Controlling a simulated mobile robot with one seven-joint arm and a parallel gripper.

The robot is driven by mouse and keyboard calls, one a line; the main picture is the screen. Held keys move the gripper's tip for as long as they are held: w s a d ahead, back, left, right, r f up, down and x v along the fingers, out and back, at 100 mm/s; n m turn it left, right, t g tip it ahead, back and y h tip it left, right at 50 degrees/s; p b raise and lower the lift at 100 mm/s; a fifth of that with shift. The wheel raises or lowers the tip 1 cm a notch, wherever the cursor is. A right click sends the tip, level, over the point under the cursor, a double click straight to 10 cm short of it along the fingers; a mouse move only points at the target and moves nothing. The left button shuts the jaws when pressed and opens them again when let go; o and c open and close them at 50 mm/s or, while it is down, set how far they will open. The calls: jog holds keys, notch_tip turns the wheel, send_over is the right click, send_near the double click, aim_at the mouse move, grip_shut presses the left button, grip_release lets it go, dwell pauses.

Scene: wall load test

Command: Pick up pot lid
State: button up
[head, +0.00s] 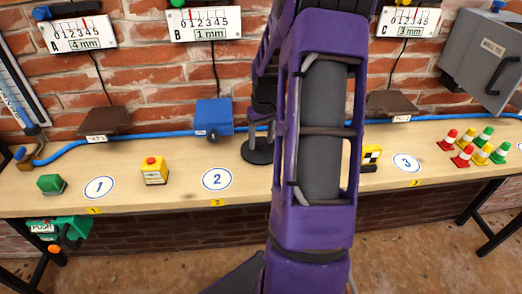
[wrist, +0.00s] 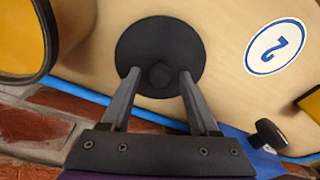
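The pot lid is a flat black disc with a round knob in its middle. It lies on the wooden bench in the wrist view (wrist: 160,35), and its dark disc shows left of my arm in the head view (head: 257,156). My gripper (wrist: 160,75) is open over the lid. One finger is on each side of the knob, with a visible gap to both. Whether the fingertips touch the disc I cannot tell. In the head view my purple arm hides part of the bench, and the fingers are hard to make out.
A blue box (head: 213,117) stands left of the lid, near the round "2" marker (head: 217,179). A blue cable (head: 150,134) runs along the back by the brick wall. A yellow button box (head: 154,171) stands further left. Several small cones (head: 464,156) stand far right.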

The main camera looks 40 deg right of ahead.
grip_shut()
